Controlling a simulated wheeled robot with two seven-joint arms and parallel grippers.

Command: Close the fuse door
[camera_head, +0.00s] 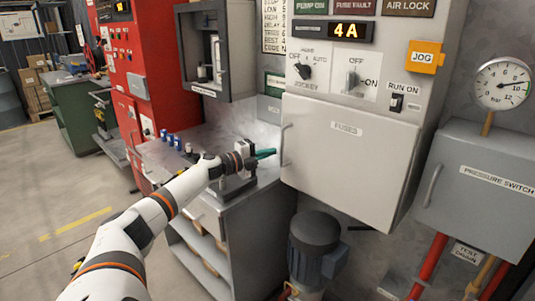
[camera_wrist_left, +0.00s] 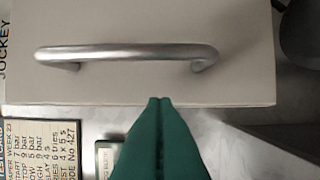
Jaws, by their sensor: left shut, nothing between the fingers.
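The fuse door (camera_head: 347,150) is a white panel labelled "FUSES" on the lower front of the control cabinet. My right gripper is not in view.
Above the door are knobs, a RUN ON switch (camera_head: 397,102) and an orange JOG box (camera_head: 425,57). A grey pressure switch box (camera_head: 478,190) stands at right. A metal bench (camera_head: 225,205) is below my left arm, and a dark motor (camera_head: 315,240) sits under the door.

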